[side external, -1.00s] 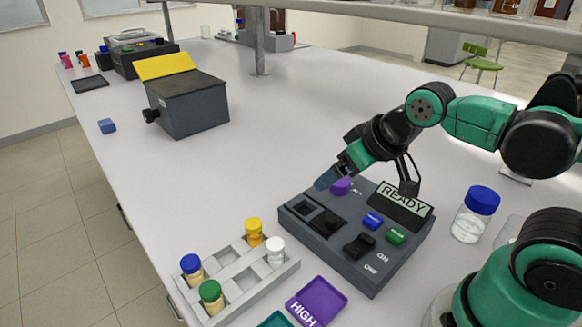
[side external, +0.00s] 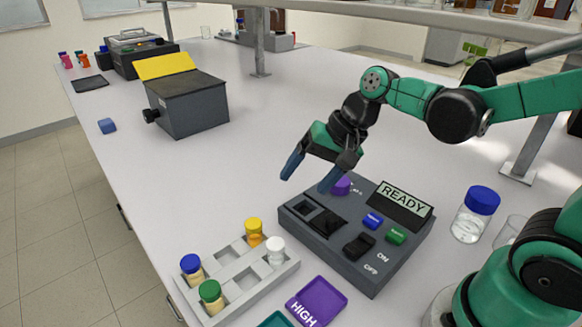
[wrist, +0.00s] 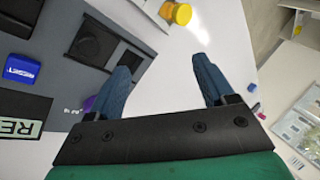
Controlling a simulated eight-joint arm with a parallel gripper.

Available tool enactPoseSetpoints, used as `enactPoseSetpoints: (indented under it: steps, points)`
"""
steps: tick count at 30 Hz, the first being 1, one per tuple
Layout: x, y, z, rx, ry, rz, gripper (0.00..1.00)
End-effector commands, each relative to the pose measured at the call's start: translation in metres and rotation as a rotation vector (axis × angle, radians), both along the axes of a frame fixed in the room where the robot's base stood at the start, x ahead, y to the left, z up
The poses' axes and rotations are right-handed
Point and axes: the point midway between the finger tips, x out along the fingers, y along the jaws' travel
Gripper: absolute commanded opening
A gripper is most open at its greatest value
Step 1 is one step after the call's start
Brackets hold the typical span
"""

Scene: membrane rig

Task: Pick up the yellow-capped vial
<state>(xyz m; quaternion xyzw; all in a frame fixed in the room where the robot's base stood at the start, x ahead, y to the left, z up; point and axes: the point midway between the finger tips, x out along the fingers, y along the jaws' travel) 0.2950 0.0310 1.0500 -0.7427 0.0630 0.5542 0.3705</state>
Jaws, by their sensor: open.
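The yellow-capped vial (side external: 254,232) stands upright in the grey rack (side external: 240,272) at the lower left of the side external view. In the wrist view its yellow cap (wrist: 182,14) shows at the top, beyond my fingertips. My gripper (side external: 308,178) is open and empty, with blue fingers pointing down over the back left of the dark device. It is above and behind the vial, apart from it. In the wrist view the two fingers (wrist: 164,72) are spread wide with nothing between them.
Blue-capped (side external: 191,266), green-capped (side external: 210,294) and white-capped (side external: 275,250) vials share the rack. The dark device (side external: 350,235) reading READY stands beside it. A purple HIGH tray (side external: 316,302) lies in front. A blue-lidded jar (side external: 475,215) is at right.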

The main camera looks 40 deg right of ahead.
Motion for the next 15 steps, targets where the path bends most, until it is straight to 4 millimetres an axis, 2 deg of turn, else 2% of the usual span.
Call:
enactPoseSetpoints:
  steps: [3,9,15]
  points:
    - [0.020,0.010,-0.010,0.233,0.157,-0.161,0.75]
    - [0.043,0.023,-0.032,0.593,0.460,-0.377,0.75]
    - [0.050,0.027,-0.055,0.855,0.757,-0.500,0.75]
